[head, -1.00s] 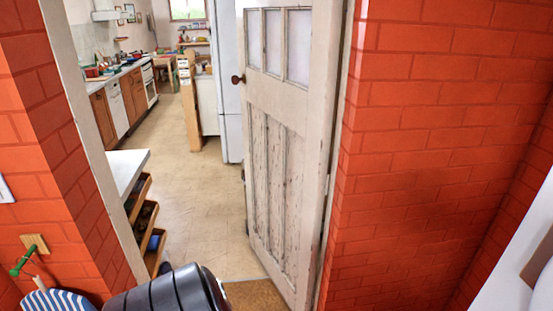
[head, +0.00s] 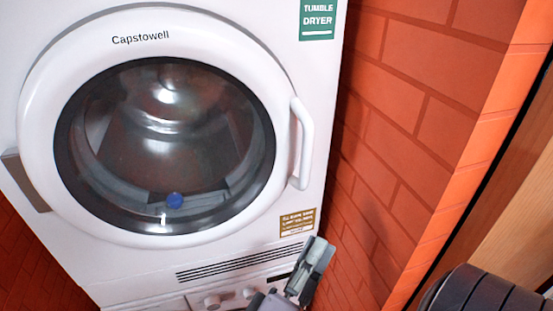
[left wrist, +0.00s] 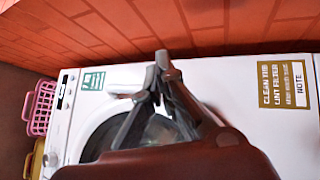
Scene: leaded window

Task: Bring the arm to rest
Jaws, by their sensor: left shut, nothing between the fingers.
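My left gripper (head: 319,246) shows at the bottom of the head view, in front of the lower right part of a white tumble dryer (head: 300,50). Its fingers point up and are shut with nothing between them. In the left wrist view, the fingers (left wrist: 162,60) come together at their tips, with the dryer (left wrist: 215,80) behind them. I cannot tell whether they touch the dryer. My right gripper is in neither view.
The dryer's round glass door (head: 165,140) looks closed, with its white handle (head: 302,143) on the right. A small blue thing (head: 174,200) shows at the glass. An orange brick wall (head: 400,130) stands close on the right. A pink basket (left wrist: 40,107) shows in the left wrist view.

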